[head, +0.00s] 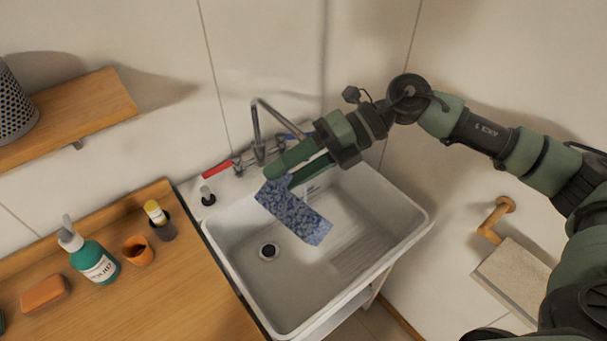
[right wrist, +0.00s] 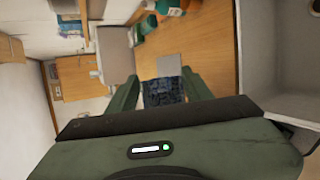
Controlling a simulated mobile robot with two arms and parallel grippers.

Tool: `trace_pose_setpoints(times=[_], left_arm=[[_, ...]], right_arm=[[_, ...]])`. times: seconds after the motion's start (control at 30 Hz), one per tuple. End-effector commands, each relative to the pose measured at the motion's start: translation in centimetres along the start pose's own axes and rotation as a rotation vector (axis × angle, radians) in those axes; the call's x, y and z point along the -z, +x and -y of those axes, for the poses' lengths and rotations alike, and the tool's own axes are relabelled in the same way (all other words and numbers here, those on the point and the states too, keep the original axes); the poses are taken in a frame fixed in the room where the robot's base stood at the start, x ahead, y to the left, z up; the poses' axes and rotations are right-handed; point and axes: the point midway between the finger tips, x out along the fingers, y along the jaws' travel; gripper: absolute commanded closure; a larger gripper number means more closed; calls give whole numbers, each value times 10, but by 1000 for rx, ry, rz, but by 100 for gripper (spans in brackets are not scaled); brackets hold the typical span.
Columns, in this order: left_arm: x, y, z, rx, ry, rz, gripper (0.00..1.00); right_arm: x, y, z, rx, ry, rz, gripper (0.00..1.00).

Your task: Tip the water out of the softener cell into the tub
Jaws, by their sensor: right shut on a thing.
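My right gripper (head: 280,177) is shut on the softener cell (head: 296,212), a blue speckled, oblong piece. It holds the cell tilted over the white tub (head: 388,212), its lower end pointing down and to the right. In the right wrist view the dark blue cell (right wrist: 160,93) sits between the green fingers of the right gripper (right wrist: 160,84). No water stream is visible, and I cannot tell whether water is inside the cell. My left gripper is not in view.
A faucet (head: 256,130) with red and blue levers stands at the tub's back. A wooden counter (head: 180,290) at left bears a green pump bottle (head: 97,263), an orange cup (head: 138,251), a yellow-capped bottle (head: 160,222) and an orange-brown block (head: 45,293). The tub's front area is clear.

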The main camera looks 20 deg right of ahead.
Motion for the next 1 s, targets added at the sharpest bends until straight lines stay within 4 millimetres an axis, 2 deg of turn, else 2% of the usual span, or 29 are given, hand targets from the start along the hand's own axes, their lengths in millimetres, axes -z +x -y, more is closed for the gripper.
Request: trace_pose_setpoints(times=[0.03,0.2,0.3,0.53,0.8,1.0], left_arm=[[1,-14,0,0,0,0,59],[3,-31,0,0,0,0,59],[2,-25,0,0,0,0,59],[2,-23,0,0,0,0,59],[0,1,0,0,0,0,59],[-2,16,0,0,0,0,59]], right_arm=[[-1,-3,-8,42,-22,-1,100],[0,0,-6,180,-83,-1,100],[2,5,-2,264,-123,0,100],[7,18,-6,449,-205,-1,100],[18,45,-14,696,-317,-1,100],[24,58,-19,845,-375,2,100]])
